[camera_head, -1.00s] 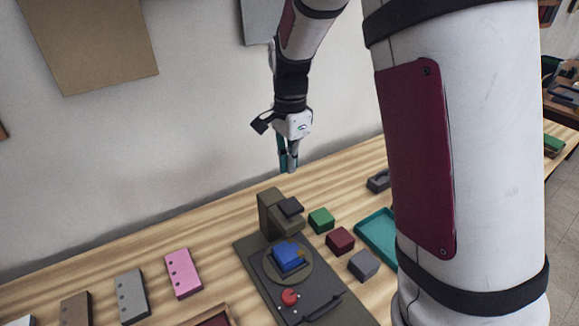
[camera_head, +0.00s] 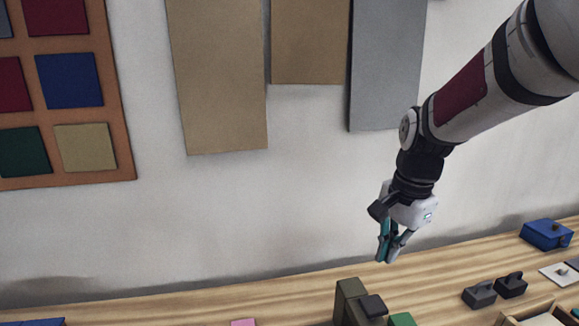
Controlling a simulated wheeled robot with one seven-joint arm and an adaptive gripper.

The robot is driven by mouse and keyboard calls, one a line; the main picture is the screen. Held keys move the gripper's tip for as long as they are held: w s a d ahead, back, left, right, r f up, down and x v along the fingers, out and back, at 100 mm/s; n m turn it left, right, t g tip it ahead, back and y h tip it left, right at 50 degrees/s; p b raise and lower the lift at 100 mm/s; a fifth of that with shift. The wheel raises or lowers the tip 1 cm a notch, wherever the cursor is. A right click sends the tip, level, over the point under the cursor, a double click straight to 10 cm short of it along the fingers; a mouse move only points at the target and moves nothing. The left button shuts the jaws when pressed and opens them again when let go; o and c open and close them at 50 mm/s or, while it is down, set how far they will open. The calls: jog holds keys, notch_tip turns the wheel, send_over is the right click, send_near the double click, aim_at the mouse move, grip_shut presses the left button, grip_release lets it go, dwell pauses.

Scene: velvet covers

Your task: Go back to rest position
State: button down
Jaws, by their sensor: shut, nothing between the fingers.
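My gripper (camera_head: 386,258) hangs from my raised arm at the right of the view, fingers pointing down. Its teal fingers are together with nothing between them. It is in the air in front of the wall and appears above the wooden table (camera_head: 240,301). It looks apart from everything on the table.
A dark olive press-like device (camera_head: 349,300) and a green block (camera_head: 402,319) show at the bottom edge. Dark blocks (camera_head: 479,295), a blue box (camera_head: 546,235) and a tray (camera_head: 506,319) lie right. Fabric panels (camera_head: 217,80) and a swatch board (camera_head: 125,150) hang on the wall.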

jog(key=s+r+n+t, duration=0.2)
jog(key=s+n, duration=0.4)
jog(key=s, duration=0.3)
jog(key=s+a+r+n+t+b, duration=0.1)
jog(key=s+r+n, duration=0.3)
jog(key=s, duration=0.5)
jog(key=shift+r+n+t+h, duration=0.3)
jog(key=shift+n+t, duration=0.4)
jog(key=shift+n, duration=0.4)
